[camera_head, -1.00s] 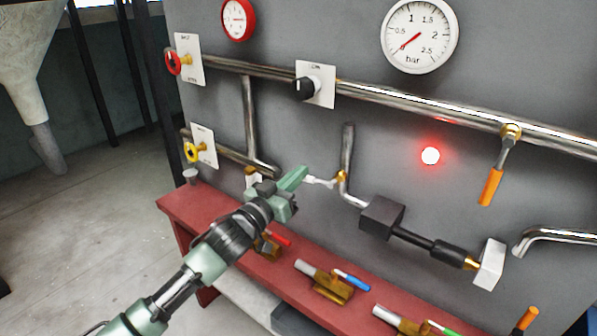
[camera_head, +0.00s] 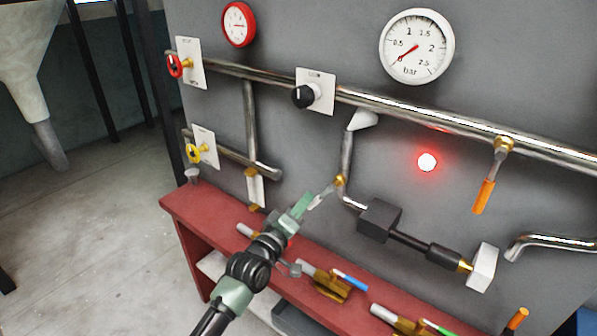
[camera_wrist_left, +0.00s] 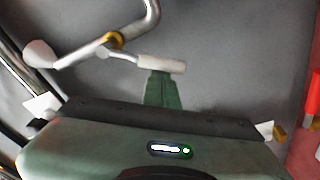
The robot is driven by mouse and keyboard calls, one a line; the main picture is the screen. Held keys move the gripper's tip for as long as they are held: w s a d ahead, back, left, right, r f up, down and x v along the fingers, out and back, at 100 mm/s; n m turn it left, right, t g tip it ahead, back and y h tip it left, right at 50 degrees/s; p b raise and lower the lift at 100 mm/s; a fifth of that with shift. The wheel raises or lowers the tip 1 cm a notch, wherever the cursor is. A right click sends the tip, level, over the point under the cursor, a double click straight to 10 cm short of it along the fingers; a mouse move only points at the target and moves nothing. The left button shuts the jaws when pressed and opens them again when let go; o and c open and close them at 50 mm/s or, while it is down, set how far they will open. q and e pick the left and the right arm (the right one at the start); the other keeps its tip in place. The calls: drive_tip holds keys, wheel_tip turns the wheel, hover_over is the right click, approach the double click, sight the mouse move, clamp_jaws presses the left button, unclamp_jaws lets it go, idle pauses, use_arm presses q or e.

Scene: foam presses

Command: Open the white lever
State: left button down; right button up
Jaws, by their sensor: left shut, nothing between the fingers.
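The white lever (camera_head: 319,198) sits on a brass valve (camera_head: 340,181) on a thin vertical pipe. It slants down and left from the valve. In the left wrist view the lever's white handle (camera_wrist_left: 161,64) lies across the tip of my green finger, with the brass valve (camera_wrist_left: 113,40) to its left. My left gripper (camera_head: 301,206) is shut with nothing between its fingers. Its tip is at the handle's free end and appears to touch it. A white cone shape (camera_head: 362,120) shows at the pipe's upper end. My right gripper is not in view.
A red bench (camera_head: 183,206) below carries brass valves with coloured handles. An orange lever (camera_head: 483,197) hangs at the right, and a white piece (camera_head: 256,188) hangs at the left. A black box (camera_head: 379,220) is right of the lever. A red light (camera_head: 427,162) glows on the panel.

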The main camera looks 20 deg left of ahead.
use_arm(q)
drive_tip(key=n, duration=0.1)
drive_tip(key=d+f+n+p, duration=0.1)
drive_tip(key=n, duration=0.1)
drive_tip(key=shift+s+d, duration=0.25)
drive_tip(key=shift+s, duration=0.05)
drive_tip(key=shift+s+d+f+n+g+p, duration=0.2)
drive_tip(key=shift+d+n+p, duration=0.2)
drive_tip(key=shift+n, duration=0.25)
drive_tip(key=shift+s+d+f+n+g+p, duration=0.1)
drive_tip(key=shift+d+f+n+p, duration=0.1)
drive_tip(key=shift+d+n+p, duration=0.3)
drive_tip(key=shift+s+d+f+n+g+p, duration=0.1)
drive_tip(key=shift+d+f+n+p, duration=0.15)
drive_tip(key=shift+n, duration=0.5)
